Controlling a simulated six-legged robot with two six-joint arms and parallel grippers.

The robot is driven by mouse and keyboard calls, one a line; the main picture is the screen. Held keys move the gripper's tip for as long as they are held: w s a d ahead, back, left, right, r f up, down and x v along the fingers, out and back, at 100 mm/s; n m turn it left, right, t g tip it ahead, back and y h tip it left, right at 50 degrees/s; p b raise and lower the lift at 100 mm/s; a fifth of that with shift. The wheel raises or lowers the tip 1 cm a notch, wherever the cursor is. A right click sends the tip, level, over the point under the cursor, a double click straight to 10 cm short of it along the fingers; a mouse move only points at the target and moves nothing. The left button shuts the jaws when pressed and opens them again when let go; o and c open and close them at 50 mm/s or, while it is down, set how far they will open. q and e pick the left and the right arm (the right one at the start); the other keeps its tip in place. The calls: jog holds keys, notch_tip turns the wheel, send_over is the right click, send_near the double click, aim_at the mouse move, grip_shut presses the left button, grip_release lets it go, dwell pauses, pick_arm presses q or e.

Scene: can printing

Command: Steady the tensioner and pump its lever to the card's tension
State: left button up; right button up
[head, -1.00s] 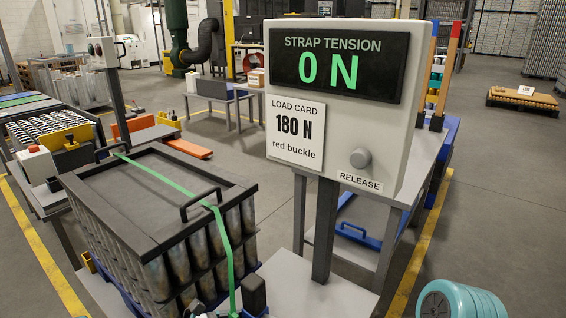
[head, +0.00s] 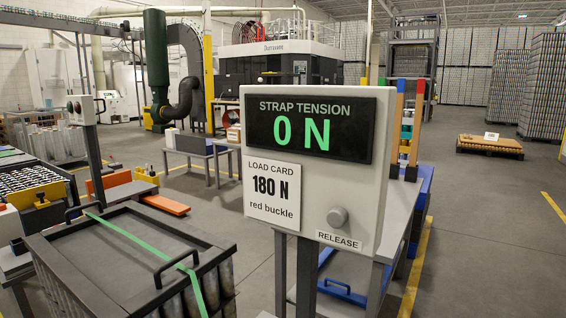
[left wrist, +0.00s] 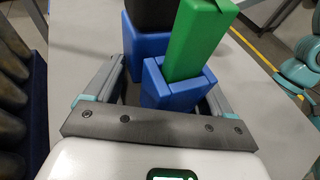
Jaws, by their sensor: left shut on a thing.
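The strap tension display (head: 311,131) reads 0 N in green. The load card (head: 271,190) below it reads 180 N, red buckle. A round grey knob (head: 337,216) sits above the RELEASE label. A green strap (head: 140,246) runs over the lid of the can crate (head: 120,268). In the left wrist view, the tensioner appears as a blue body (left wrist: 168,92) with a green bar (left wrist: 200,38) and a black block (left wrist: 152,14). My left gripper (left wrist: 165,75) is shut on the blue body, one finger on each side. My right gripper is out of view.
The display stands on a dark post (head: 306,278). Behind it is a grey table (head: 400,215) with coloured upright bars. A teal rounded object (left wrist: 303,75) shows at the right of the left wrist view. A yellow floor line (head: 415,270) runs past the table.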

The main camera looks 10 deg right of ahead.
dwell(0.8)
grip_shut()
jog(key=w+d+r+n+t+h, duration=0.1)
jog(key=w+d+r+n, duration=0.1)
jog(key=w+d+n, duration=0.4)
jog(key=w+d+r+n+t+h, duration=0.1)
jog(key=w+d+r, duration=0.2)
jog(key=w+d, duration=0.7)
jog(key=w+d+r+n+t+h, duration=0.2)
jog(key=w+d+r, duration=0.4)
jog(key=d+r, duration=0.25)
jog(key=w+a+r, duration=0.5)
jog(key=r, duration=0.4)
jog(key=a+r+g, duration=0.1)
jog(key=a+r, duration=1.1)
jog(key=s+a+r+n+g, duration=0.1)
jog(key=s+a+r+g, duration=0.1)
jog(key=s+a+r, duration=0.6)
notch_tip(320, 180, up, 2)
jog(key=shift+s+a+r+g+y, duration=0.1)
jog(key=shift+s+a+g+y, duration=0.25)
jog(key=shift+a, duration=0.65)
